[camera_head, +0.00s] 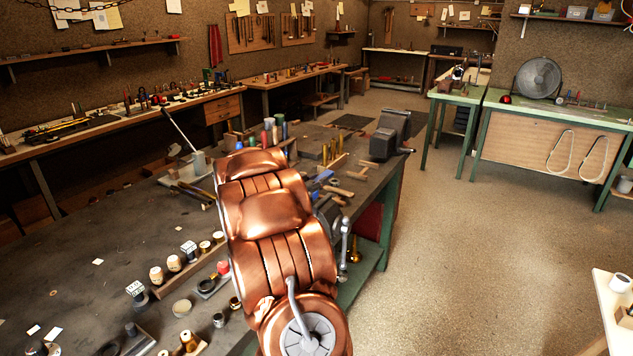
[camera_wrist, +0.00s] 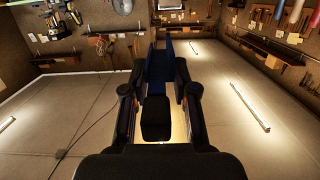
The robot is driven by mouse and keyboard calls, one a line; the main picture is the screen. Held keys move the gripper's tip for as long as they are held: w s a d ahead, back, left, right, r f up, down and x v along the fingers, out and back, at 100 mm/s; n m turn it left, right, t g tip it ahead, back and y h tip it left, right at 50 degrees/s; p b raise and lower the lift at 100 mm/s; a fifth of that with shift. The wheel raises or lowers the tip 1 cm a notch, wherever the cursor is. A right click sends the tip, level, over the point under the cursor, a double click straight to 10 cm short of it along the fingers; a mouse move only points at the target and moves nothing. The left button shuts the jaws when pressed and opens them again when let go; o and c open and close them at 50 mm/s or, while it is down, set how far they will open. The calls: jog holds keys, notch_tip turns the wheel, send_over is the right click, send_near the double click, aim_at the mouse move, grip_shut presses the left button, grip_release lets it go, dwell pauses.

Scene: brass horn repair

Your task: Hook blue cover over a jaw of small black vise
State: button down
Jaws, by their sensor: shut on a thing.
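A dark grey-black vise (camera_head: 388,137) stands at the far right corner of the dark workbench (camera_head: 70,255). Its separate jaws are hard to make out, and no blue cover shows on it. In the wrist view my gripper (camera_wrist: 160,75) is shut on a dark blue, flat-sided piece, which looks like the blue cover (camera_wrist: 157,72). The cover sticks out beyond the fingertips, and part of it is hidden between the fingers. The vise cannot be made out in the wrist view. In the head view my copper-coloured arm stands in front, and my gripper cannot be seen there.
Hammers and wooden-handled tools (camera_head: 338,178) lie on the bench between my arm and the vise. Coloured cylinders (camera_head: 270,130) stand behind my arm. The floor (camera_head: 480,240) to the right is clear.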

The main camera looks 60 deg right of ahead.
aim_at(321, 201)
jog(key=shift+a+r, duration=0.1)
jog(key=shift+f+b, duration=1.05)
jog(key=shift+f, duration=1.4)
jog(key=shift+p, duration=0.65)
jog(key=shift+f, duration=0.25)
jog(key=shift+f+b, duration=0.75)
jog(key=shift+f, duration=0.75)
jog(key=shift+r, duration=0.1)
jog(key=shift+p, duration=0.55)
dwell(0.7)
